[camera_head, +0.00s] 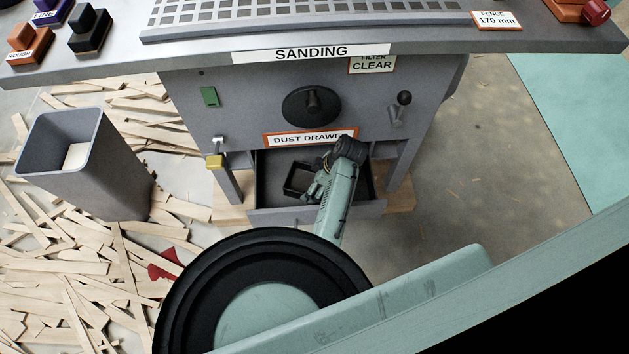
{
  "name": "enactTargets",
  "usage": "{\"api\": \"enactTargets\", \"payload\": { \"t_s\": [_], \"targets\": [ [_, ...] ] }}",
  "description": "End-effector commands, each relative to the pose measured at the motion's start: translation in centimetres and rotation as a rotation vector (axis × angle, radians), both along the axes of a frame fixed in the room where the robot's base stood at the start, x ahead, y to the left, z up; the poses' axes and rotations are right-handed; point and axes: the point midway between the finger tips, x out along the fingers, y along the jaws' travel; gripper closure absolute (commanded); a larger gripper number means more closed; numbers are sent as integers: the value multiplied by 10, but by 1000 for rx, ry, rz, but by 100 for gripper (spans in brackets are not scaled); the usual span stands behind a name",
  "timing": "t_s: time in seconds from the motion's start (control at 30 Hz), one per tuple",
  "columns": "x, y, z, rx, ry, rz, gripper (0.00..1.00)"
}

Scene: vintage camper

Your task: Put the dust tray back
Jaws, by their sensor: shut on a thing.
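A grey sanding station labelled SANDING has a dust drawer (265,216) pulled open below its orange-edged DUST DRAWER sign (290,139). A small dark open tray (298,178) sits within the drawer's opening; I cannot tell whether it rests on the drawer floor. My gripper (312,190) is over the drawer, at the tray's right side, and is shut on the tray. My arm comes from the front and hides the drawer's right part and the exact contact.
A grey bin (85,165) stands at the left among many loose wood strips (80,265). The floor at the right is mostly clear.

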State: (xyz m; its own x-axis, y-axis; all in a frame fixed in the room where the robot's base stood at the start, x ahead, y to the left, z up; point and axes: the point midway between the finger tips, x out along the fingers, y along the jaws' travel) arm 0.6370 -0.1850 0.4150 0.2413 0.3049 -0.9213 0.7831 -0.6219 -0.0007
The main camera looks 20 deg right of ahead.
Motion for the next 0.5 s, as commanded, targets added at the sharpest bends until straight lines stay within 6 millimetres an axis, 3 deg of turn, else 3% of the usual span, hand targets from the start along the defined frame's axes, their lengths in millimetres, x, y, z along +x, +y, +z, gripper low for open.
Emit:
{"api": "enactTargets", "payload": {
  "t_s": [0.07, 0.1, 0.23, 0.5],
  "targets": [
    [0, 0, -1, -1, -1, 0, 42],
    [0, 0, -2, 0, 0, 0, 8],
    [0, 0, -1, 0, 0, 0, 0],
    [0, 0, -1, 0, 0, 0, 0]
  ]
}}
